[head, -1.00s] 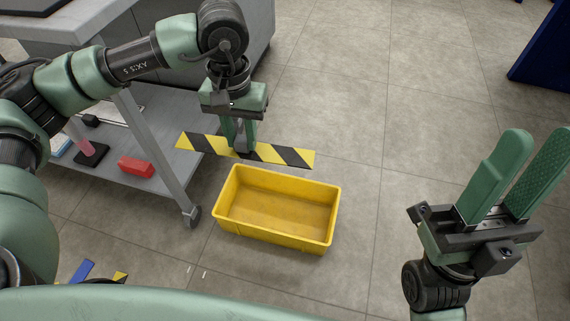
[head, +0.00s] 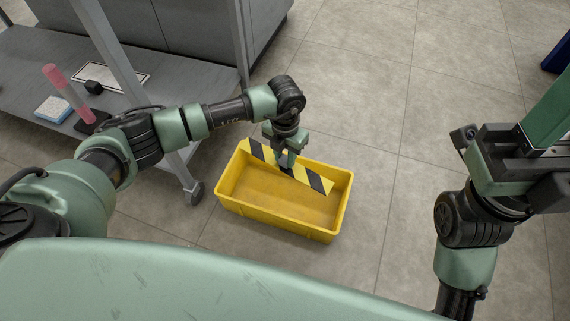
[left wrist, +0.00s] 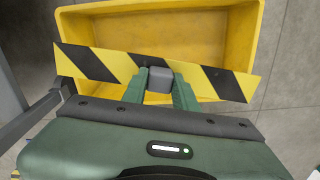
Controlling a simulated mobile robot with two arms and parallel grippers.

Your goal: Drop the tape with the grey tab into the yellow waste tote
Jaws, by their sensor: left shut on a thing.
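My left gripper (head: 286,166) is shut on the yellow-and-black striped tape (head: 318,182) at its grey tab (left wrist: 159,79). The tape is a flat strip, held over the yellow waste tote (head: 282,230), and slants across its opening in the head view. In the left wrist view the tape (left wrist: 105,64) spans the picture in front of the open tote (left wrist: 190,18). The tote stands on the floor and its visible inside is empty. My right gripper (head: 545,120) is at the right edge of the head view, with its fingertips cut off.
A grey cart (head: 40,60) stands at the left, its leg and caster (head: 194,190) close to the tote. On its shelf are a pink-and-red stick (head: 68,92), a blue-and-white block (head: 53,109) and a small black block (head: 94,87). The tiled floor right of the tote is clear.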

